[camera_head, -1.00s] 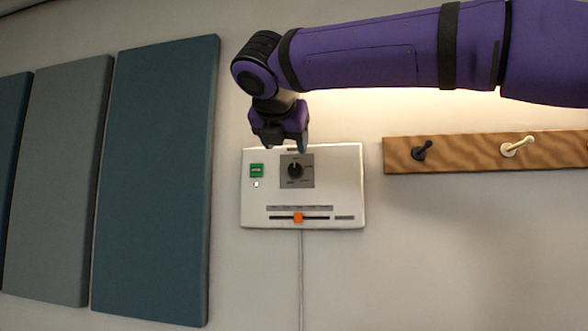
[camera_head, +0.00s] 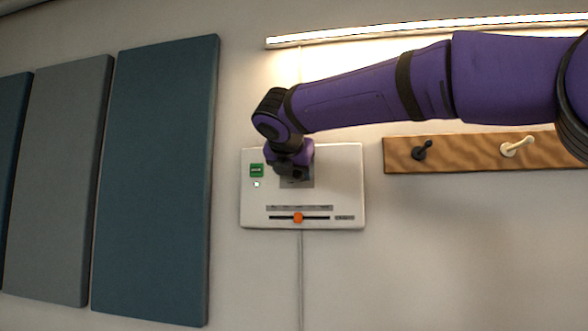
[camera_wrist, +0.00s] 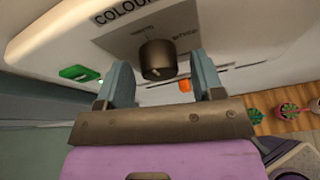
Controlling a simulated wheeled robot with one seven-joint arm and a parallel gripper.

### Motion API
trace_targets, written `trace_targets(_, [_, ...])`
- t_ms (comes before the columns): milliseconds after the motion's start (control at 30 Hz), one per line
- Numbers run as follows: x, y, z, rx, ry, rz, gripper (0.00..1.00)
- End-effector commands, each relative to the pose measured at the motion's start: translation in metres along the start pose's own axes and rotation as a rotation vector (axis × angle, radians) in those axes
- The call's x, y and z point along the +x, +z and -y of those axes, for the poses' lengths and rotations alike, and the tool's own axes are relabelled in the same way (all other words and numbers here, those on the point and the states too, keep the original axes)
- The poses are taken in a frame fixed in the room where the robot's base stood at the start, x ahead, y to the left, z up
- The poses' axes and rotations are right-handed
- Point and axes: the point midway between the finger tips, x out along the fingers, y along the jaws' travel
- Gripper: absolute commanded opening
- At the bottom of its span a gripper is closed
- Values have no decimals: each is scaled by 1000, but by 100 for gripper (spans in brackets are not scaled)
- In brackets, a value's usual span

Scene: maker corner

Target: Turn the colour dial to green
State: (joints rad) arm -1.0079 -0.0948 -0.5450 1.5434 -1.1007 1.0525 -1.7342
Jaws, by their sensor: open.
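The colour dial (camera_wrist: 157,60) is a dark round knob on a grey plate (camera_wrist: 118,40) of the white wall panel (camera_head: 345,190). In the wrist view the printed word "COLOU" and the labels "White" and one blurred word show around it. My gripper (camera_wrist: 163,72) is open, with one finger to each side of the dial. I cannot tell if the fingers touch it. In the head view my gripper (camera_head: 291,172) covers the dial and most of the plate. No green marking of the dial is readable.
The panel also has a green button (camera_head: 257,170) and an orange slider (camera_head: 298,217). A cable hangs below it. A wooden peg rail (camera_head: 470,155) is on the right, blue and grey wall panels (camera_head: 155,180) on the left. A lit lamp strip (camera_head: 420,29) is above.

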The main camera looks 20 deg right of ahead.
Motion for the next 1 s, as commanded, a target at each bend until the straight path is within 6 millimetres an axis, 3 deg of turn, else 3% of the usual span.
trace_targets(67, [0,0,0,0,0,0,61])
trace_targets(300, [0,0,0,1,0,0,13])
trace_targets(667, [0,0,1,48,17,-3,13])
trace_targets(1000, [2,0,4,270,102,-13,13])
